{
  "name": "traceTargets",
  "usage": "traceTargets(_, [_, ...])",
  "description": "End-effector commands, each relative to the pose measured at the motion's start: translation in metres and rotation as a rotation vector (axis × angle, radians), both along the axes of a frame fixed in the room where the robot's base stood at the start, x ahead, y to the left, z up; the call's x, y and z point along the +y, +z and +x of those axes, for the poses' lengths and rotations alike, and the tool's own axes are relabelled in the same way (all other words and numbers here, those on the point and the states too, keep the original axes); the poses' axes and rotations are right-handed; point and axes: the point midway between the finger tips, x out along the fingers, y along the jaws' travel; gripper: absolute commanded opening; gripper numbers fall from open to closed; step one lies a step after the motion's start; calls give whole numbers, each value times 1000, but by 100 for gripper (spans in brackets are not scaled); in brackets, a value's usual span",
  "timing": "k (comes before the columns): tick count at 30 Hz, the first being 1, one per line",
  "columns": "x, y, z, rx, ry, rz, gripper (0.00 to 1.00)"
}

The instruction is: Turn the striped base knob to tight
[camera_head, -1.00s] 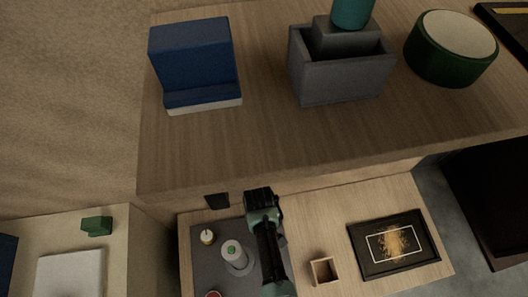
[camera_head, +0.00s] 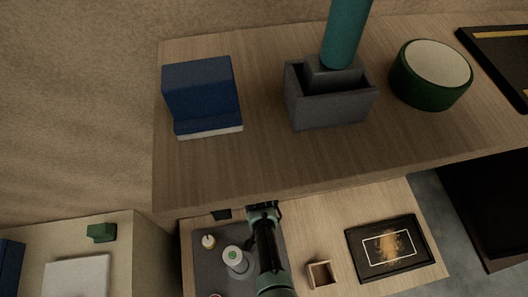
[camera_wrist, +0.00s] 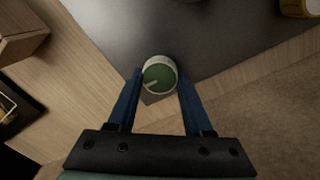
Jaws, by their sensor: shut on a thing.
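A round knob (camera_wrist: 160,77) with a green top, a pale rim and a pale stripe shows in the wrist view, at the edge of a grey mat. The stripe points to the lower left of that picture. My gripper (camera_wrist: 160,82) has its two blue fingers on either side of the knob and is shut on it. In the head view my gripper (camera_head: 262,206) is at the back of the lower wooden table, just below the shelf edge. The knob is hidden there. What lies under the knob cannot be told.
On the grey mat (camera_head: 208,262) stand a white cylinder with a green top (camera_head: 233,257) and a small cream pot (camera_head: 208,241). A wooden box (camera_head: 320,273) and black-framed picture (camera_head: 388,247) lie to the right. The upper shelf (camera_head: 270,165) overhangs the table's back.

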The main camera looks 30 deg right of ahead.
Motion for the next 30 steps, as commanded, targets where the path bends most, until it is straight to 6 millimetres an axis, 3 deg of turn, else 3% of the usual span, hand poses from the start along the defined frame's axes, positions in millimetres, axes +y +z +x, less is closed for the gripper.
traceTargets(30, [-1,0,-2,1,-962,1,0])
